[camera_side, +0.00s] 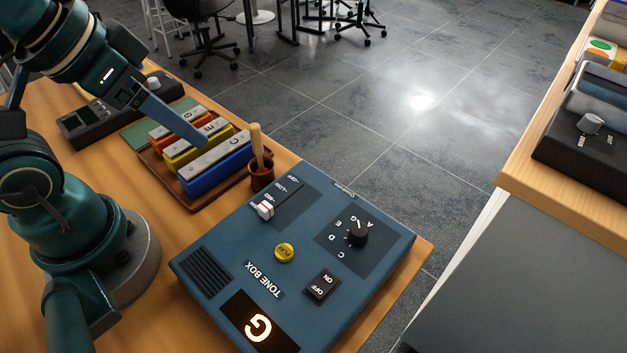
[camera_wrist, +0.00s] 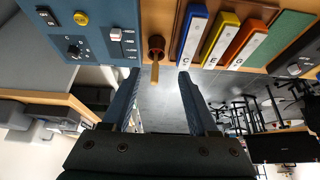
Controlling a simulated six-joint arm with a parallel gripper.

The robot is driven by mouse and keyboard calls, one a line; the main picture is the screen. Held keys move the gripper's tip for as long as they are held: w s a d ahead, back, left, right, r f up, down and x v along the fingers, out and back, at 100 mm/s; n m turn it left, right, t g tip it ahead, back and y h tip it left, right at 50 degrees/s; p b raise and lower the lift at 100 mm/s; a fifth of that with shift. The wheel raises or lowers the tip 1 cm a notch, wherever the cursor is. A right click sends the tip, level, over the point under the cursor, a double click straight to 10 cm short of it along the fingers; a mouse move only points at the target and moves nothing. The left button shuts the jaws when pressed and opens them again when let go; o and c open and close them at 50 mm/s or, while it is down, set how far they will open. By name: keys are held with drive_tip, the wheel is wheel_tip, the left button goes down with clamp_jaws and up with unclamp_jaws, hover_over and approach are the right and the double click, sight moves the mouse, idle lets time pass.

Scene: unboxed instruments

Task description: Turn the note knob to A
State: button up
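The blue tone box (camera_side: 222,237) lies on the wooden table; its upper part shows upside down in the wrist view (camera_wrist: 95,8). The black note knob (camera_side: 357,235) sits on a dark panel with the letters C, D, E, G and A around it. It also shows in the wrist view (camera_wrist: 73,50). The lit display (camera_side: 259,328) reads G. I cannot clearly tell the knob's pointer direction. My gripper (camera_side: 203,142) is above the coloured chime bars, away from the knob. In the wrist view its two fingers (camera_wrist: 157,75) are apart with nothing between them.
The box also has a white slider (camera_side: 264,209), a yellow button (camera_side: 284,252) and an ON/OFF switch (camera_side: 322,287). A mallet (camera_side: 256,145) stands upright in a brown cup (camera_side: 261,176) beside the box. Chime bars (camera_side: 218,155) sit in a wooden tray. A dark device (camera_side: 100,122) lies behind.

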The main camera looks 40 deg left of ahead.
drive_tip(key=w+d+r+m, duration=0.2)
drive_tip(key=w+d+r, duration=0.1)
drive_tip(key=w+r, duration=0.2)
drive_tip(key=m+g, duration=0.6)
drive_tip(key=m, duration=0.1)
hover_over(360, 229)
wheel_tip(360, 229, down, 11)
drive_tip(key=shift+w+a+f, duration=0.1)
drive_tip(key=shift+f, duration=2.55)
clamp_jaws()
